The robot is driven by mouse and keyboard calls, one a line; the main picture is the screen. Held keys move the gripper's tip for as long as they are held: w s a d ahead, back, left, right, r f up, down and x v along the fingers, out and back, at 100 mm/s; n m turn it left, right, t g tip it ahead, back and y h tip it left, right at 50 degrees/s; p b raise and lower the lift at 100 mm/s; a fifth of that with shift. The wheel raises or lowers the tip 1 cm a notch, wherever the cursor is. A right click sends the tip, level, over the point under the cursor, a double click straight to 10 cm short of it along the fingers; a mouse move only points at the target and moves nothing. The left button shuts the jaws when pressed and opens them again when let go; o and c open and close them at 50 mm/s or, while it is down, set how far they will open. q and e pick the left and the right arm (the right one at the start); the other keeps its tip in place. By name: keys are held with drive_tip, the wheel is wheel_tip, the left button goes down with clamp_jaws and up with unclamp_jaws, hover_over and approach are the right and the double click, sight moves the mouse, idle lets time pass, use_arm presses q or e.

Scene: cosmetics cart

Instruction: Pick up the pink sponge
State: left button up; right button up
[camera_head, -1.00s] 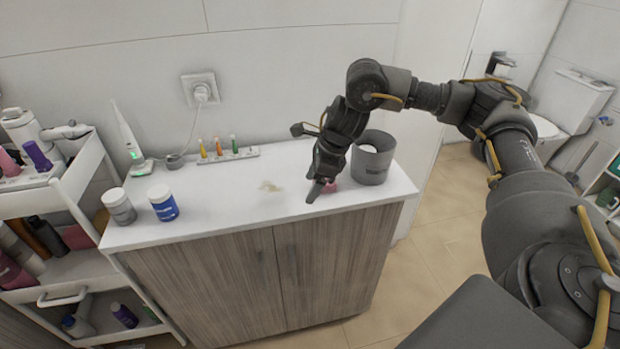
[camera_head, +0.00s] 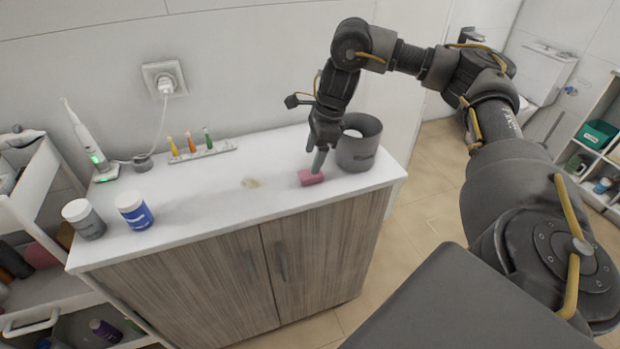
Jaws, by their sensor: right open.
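The pink sponge (camera_head: 309,178) lies on the white top of the cabinet (camera_head: 215,196), just left of a grey cylindrical container (camera_head: 359,150). My right gripper (camera_head: 317,166) points down right above the sponge, with its fingertips at or very near the sponge's upper right part. I cannot tell whether they touch it. The gripper is open, and the sponge rests on the surface. My left gripper is not in view.
A blue jar (camera_head: 134,211), a grey jar (camera_head: 84,220), a toothbrush rack (camera_head: 203,152) and an electric toothbrush (camera_head: 86,140) stand farther left. A white cart (camera_head: 33,205) is at the left edge.

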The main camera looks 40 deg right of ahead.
sight(310, 176)
drive_tip(key=shift+s+f, duration=0.1)
drive_tip(key=shift+s, duration=0.1)
drive_tip(key=x, duration=0.4)
drive_tip(key=shift+s+d+f, duration=0.15)
drive_tip(key=shift+s, duration=0.15)
drive_tip(key=shift+f, duration=0.4)
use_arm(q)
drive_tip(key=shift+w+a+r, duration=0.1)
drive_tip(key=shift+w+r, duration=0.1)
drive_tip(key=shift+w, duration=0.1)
use_arm(e)
drive_tip(key=c, duration=1.1)
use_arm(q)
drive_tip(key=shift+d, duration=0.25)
